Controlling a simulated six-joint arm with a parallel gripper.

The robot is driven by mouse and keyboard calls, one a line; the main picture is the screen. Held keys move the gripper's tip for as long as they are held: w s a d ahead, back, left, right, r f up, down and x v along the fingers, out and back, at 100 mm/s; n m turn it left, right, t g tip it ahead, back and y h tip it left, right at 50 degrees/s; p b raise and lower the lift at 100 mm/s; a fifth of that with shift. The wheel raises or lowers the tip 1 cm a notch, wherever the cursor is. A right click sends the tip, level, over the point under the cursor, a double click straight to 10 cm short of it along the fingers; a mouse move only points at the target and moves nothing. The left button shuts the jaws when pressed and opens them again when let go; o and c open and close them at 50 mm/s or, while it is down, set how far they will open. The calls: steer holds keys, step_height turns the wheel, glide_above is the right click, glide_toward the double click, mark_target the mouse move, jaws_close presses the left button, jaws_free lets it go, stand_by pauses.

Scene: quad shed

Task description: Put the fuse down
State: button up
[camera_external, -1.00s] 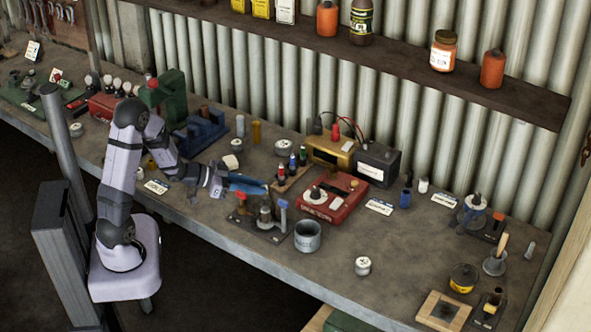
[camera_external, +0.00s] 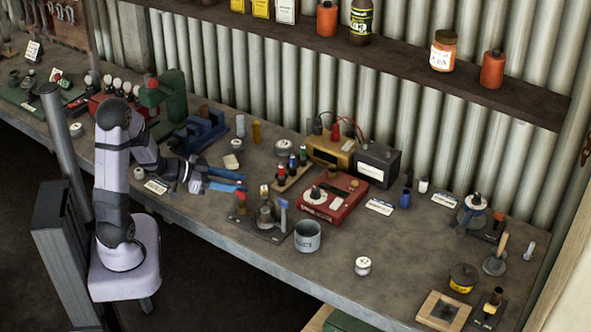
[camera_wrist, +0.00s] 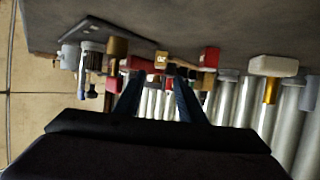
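My gripper (camera_external: 241,184) hangs over the bench left of a black-based fixture (camera_external: 270,236). Its two blue fingers show apart, with no object visible between them in the external view. In the wrist view the fingers (camera_wrist: 158,80) are also apart. A small yellow block with markings like "20" (camera_wrist: 161,57) shows in line with the gap, seemingly beyond the fingertips; it may be the fuse. A small pale yellowish piece (camera_external: 264,190) stands at the top of the fixture, just right of the fingertips. Whether both are the same object is unclear.
A red box (camera_external: 335,198) and a rack of coloured pegs (camera_external: 291,170) stand right of the gripper. A grey cup (camera_external: 307,237) is near the front edge. A yellow unit (camera_external: 330,150) and dark box (camera_external: 378,163) are behind. Bench space right of the cup is mostly clear.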

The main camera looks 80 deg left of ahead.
steer(key=v, duration=0.4)
steer(key=shift+a, duration=0.1)
steer(key=shift+b+v, duration=0.55)
steer(key=shift+v, duration=0.35)
steer(key=shift+w, duration=0.1)
